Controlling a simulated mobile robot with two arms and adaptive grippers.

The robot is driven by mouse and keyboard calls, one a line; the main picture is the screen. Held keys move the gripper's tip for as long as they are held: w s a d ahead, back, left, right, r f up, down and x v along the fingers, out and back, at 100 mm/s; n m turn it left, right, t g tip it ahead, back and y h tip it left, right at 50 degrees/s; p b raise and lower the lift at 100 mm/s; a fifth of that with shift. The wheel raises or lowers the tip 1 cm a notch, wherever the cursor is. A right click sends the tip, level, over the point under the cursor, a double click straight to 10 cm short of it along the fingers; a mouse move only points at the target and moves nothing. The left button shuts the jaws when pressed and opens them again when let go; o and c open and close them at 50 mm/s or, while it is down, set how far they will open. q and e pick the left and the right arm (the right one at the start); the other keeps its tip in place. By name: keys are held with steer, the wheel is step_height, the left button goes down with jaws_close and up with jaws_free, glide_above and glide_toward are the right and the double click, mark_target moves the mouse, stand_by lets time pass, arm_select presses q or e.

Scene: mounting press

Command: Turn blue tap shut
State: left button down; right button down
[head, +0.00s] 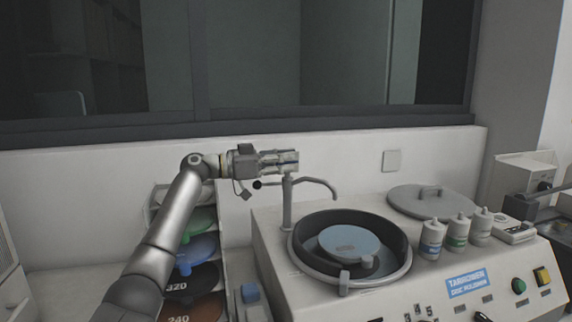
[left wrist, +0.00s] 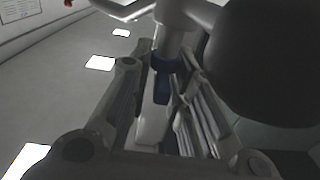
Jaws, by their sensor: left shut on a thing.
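The tap (head: 287,205) is a grey upright post with a spout curving to the right over the round basin of the machine in the head view. My left gripper (head: 291,160) is at the top of the post, reaching in from the left, and is shut on the blue tap handle. In the left wrist view the blue part of the tap (left wrist: 162,78) sits between the fingers, just below the grey post and its arms. The fingers hide much of the handle. My right gripper is in neither view.
The grinding machine (head: 265,235) has a black-rimmed basin (head: 305,262) with a blue disc (head: 350,240). A round lid (head: 412,200) and several bottles (head: 432,240) stand right of it. A rack of coloured discs (head: 200,222) is left. A wall and window ledge (head: 130,145) are behind.

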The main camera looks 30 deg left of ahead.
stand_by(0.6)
arm_select(q)
steer(key=c, duration=1.7)
jaws_free()
steer(key=shift+d+f, duration=0.1)
steer(key=shift+o, duration=0.8)
steer(key=shift+w, duration=0.2)
steer(key=shift+s+r, duration=0.1)
steer(key=shift+r, duration=0.2)
step_height(320, 180, up, 9)
steer(key=shift+r, duration=0.15)
steer(key=shift+r, duration=0.15)
